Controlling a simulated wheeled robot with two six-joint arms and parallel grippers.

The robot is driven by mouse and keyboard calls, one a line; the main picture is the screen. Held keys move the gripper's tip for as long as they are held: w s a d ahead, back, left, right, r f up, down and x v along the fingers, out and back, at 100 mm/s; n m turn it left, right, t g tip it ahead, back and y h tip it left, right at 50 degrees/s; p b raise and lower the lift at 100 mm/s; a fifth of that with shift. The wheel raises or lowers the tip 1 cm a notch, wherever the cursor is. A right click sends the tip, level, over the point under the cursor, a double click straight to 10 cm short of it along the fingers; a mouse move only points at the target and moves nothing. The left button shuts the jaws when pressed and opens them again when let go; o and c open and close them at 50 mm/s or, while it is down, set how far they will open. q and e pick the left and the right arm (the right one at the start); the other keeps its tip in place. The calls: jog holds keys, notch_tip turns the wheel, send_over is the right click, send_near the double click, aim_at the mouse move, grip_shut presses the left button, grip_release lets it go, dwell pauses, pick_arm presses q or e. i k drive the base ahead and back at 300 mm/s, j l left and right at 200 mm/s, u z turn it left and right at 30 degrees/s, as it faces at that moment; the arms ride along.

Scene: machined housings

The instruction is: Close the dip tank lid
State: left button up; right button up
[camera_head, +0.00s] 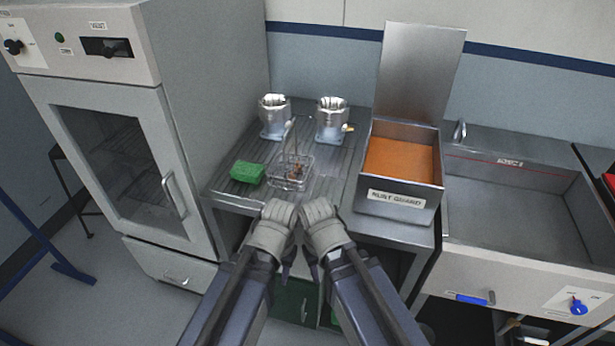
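The dip tank (372,205) is a metal box on the right part of the work table, labelled "RUST GUARD" on its front. Orange liquid (400,165) shows inside. Its flat metal lid (421,70) stands open, raised at the tank's back edge and leaning slightly back. My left gripper (278,212) and my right gripper (320,210) are side by side at the table's front edge, to the left of the tank and apart from the lid. Nothing shows held in either. Their fingers point away from the camera, and I cannot tell whether there is a gap between them.
Two metal housings (274,116) (332,119) stand at the table's back. A wire basket (291,176) and a green block (247,173) lie nearer the front. A cabinet oven (120,150) stands left; a sink basin (520,205) is right of the tank.

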aim_at(418, 64)
jog(key=i+j+z, duration=0.15)
jog(key=j+z, duration=0.15)
jog(key=z, duration=0.2)
jog(key=j+z, duration=0.3)
jog(key=z, duration=0.2)
jog(key=i, duration=0.05)
